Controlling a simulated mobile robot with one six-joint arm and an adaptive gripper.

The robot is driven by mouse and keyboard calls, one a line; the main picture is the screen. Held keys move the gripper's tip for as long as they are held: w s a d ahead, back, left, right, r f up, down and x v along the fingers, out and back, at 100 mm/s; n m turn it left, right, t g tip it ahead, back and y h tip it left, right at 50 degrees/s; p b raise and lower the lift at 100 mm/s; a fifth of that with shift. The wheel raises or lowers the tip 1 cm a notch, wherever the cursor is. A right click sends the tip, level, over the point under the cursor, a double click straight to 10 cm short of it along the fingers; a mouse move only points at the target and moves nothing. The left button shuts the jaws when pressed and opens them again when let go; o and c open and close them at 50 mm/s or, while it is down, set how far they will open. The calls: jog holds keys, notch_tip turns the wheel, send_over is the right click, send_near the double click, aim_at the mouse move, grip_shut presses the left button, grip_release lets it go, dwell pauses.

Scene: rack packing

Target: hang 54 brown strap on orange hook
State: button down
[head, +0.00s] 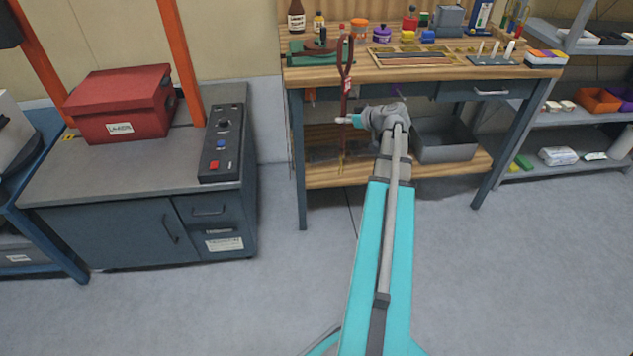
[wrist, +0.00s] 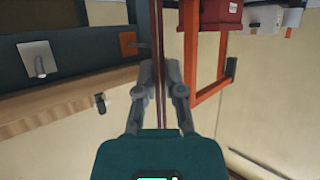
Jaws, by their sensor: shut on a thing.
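The brown strap (head: 345,75) hangs upright in front of the workbench in the head view, with a loop at its top and a small red tag below it. In the wrist view the strap (wrist: 159,45) runs between my fingers as thin brown bands. My gripper (wrist: 160,85) is shut on it; in the head view my gripper (head: 343,120) grips it below the tag. An orange plate with a small peg, seemingly the orange hook (wrist: 128,44), is on a dark rail just left of the strap, apart from it.
A pale plate with a hook (wrist: 36,58) is farther left on the same rail. The workbench top (head: 440,72) is crowded with bottles and tools. A grey bin (head: 445,148) stands on its lower shelf. A red box (head: 120,105) sits on the left cabinet.

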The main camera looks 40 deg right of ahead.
jog(key=w+a+f+m+h+b, duration=0.1)
jog(key=w+a+f+b, duration=0.1)
jog(key=f+b, duration=0.6)
jog(key=w+a+f+h+b, duration=0.1)
jog(key=w+a+f+b, duration=0.1)
jog(key=f+b, duration=0.5)
jog(key=w+a+f+m+h+b, duration=0.1)
jog(key=w+f+b, duration=0.1)
jog(key=f+b, duration=0.6)
jog(key=shift+a+f+m+t+b, duration=0.3)
jog(key=shift+a+f, duration=0.1)
jog(key=shift+f, duration=0.2)
jog(key=shift+w+d, duration=0.15)
jog(key=shift+w, duration=0.15)
jog(key=w+d+f+b, duration=0.2)
jog(key=w+d, duration=0.3)
jog(key=w, duration=0.4)
jog(key=shift+d+f, duration=0.2)
jog(key=shift+d, duration=0.15)
dwell(0.9)
jog(key=shift+w, duration=0.1)
dwell(0.5)
jog(key=c, duration=0.7)
grip_release()
